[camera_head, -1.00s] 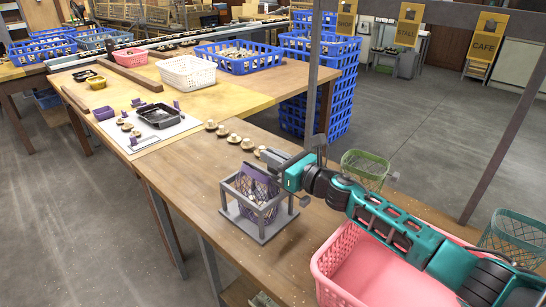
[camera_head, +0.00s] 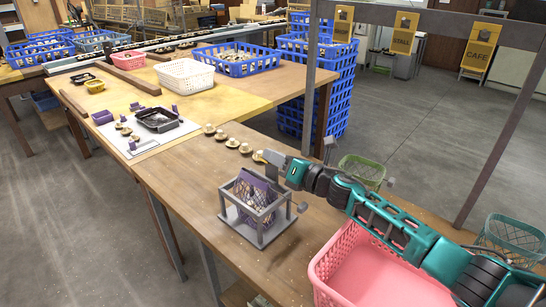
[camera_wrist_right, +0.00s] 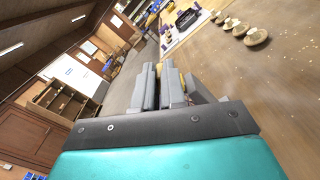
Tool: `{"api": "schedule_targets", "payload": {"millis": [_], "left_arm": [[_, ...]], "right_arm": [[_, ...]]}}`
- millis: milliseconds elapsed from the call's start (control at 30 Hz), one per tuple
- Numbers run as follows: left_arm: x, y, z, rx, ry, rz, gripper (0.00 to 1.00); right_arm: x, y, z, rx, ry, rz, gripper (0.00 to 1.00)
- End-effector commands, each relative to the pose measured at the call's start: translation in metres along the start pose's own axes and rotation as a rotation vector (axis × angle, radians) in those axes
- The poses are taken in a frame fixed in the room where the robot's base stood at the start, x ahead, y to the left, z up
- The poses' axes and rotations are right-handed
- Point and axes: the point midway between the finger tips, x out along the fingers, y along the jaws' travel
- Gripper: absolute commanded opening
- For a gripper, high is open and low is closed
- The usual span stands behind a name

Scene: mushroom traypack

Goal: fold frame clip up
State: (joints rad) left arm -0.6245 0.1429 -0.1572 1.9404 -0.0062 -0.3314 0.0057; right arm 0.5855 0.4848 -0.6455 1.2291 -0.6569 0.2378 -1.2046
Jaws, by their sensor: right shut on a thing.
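The grey frame (camera_head: 262,232) stands on the near wooden table with a purple mesh bag (camera_head: 252,196) inside it. My right gripper (camera_head: 268,158) is at the frame's far upper edge, fingers pointing left. It is shut on a small grey piece, which looks like the frame clip (camera_head: 272,172), standing up at the frame's top. In the right wrist view the two grey fingers (camera_wrist_right: 160,88) are close together, with a slanted grey piece (camera_wrist_right: 198,88) beside them. The fingers partly hide the clip, and its exact angle is unclear. My left gripper is not in view.
Several mushrooms (camera_head: 233,143) lie in a row behind the frame. A pink basket (camera_head: 335,262) stands right of the frame, under my right arm. A green wire basket (camera_head: 362,170) is behind the arm. A black tray (camera_head: 158,119) sits on a white sheet further back. Table left of the frame is clear.

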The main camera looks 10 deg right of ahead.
Motion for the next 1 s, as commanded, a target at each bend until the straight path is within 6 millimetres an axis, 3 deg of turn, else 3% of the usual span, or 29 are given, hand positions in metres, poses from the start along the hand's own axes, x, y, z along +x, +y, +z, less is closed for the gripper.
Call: {"api": "schedule_targets", "payload": {"millis": [600, 1000], "left_arm": [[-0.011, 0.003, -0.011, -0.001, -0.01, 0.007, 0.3], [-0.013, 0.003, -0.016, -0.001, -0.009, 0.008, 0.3]], "right_arm": [[0.0, -0.015, 0.011, 0.586, 0.001, -0.002, 0.0], [0.0, -0.025, 0.012, 0.881, 0.001, -0.001, 0.0]]}}
